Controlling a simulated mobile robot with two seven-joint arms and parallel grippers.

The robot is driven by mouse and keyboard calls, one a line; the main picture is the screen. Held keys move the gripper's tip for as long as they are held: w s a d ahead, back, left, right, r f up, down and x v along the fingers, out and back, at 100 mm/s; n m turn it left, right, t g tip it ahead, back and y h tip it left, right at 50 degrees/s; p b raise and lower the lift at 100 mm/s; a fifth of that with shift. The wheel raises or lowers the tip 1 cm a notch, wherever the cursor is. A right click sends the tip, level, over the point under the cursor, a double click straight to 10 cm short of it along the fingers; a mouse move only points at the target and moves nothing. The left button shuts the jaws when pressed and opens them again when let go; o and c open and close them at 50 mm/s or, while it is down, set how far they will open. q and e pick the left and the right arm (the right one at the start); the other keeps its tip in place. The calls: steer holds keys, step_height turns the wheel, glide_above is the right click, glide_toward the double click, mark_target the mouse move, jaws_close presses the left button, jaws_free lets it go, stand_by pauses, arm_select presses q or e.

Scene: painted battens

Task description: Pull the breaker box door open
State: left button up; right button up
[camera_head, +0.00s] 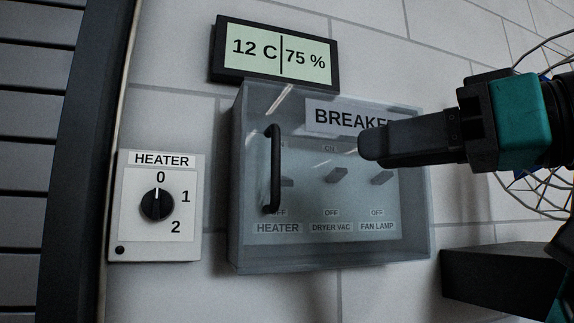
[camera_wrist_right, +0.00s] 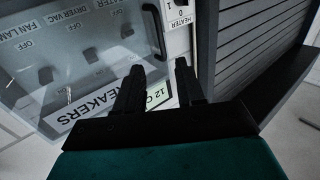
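The breaker box (camera_head: 415,215) hangs on the wall with its see-through door (camera_head: 305,180) shut, as far as I can see. A black vertical bar handle (camera_head: 272,170) is on the door's left side; it also shows in the right wrist view (camera_wrist_right: 153,30), ahead of the fingertips. My right gripper (camera_head: 372,147) is in front of the door's right half, to the right of the handle, and hides part of the "BREAKERS" label. In the right wrist view its two fingers (camera_wrist_right: 159,65) stand apart with nothing between them. My left gripper is not in view.
A heater dial panel (camera_head: 180,235) is left of the box. A display (camera_head: 325,75) reading 12 C and 75 % is above it. A slatted shutter (camera_head: 35,130) is at the far left. A wire-caged round object (camera_head: 530,190) and a dark block (camera_head: 500,275) are at the right.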

mark_target(279, 163)
steer(key=p+x, duration=0.1)
steer(key=x, duration=1.1)
steer(key=shift+w+a, duration=0.3)
steer(key=shift+c, duration=0.2)
jaws_close()
